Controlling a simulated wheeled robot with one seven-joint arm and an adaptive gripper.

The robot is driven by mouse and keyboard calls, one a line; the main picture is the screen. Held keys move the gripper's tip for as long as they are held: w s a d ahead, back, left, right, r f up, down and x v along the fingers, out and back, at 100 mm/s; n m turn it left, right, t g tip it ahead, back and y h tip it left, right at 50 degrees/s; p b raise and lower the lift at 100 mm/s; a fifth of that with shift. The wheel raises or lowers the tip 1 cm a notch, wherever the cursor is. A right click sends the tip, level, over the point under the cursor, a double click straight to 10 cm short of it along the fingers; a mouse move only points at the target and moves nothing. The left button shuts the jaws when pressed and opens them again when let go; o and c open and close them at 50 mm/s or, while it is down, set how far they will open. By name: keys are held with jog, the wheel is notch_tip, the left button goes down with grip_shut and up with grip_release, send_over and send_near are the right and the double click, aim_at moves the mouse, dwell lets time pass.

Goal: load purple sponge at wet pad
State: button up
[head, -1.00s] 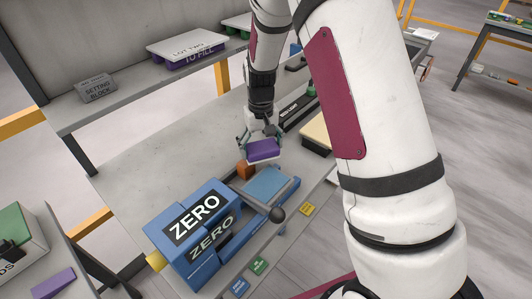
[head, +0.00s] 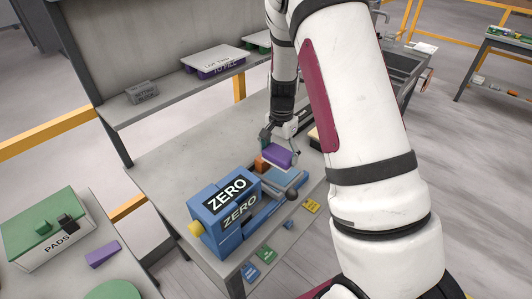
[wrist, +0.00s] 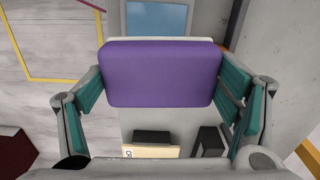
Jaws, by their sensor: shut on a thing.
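The purple sponge (head: 277,156) is a rounded block held in my gripper (head: 281,145), above the far end of the blue machine. In the wrist view the sponge (wrist: 160,75) spans the space between the teal-lined fingers of my gripper (wrist: 160,90), which are shut on its two sides. A flat light-blue pad (head: 291,178) lies on the machine bed, partly behind the sponge and a dark ball knob. The pad also shows beyond the sponge in the wrist view (wrist: 158,18). I cannot tell whether it is wet. The sponge appears apart from it.
The ball knob (head: 293,194) sticks up in front. A shelf (head: 150,110) runs behind. A green-topped PADS box (head: 45,230) and a purple wedge (head: 102,253) sit at left.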

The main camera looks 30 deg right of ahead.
aim_at(280, 176)
jog(key=shift+s+d, duration=0.25)
jog(key=shift+f+m, duration=0.1)
jog(key=shift+m, duration=0.2)
jog(key=shift+d+f+b, duration=0.1)
jog(key=shift+f+b, duration=0.4)
jog(key=shift+f, duration=2.35)
jog(key=shift+f, duration=0.55)
jog(key=shift+r+p, duration=0.5)
jog(key=shift+r, duration=3.05)
jog(key=shift+w, duration=0.1)
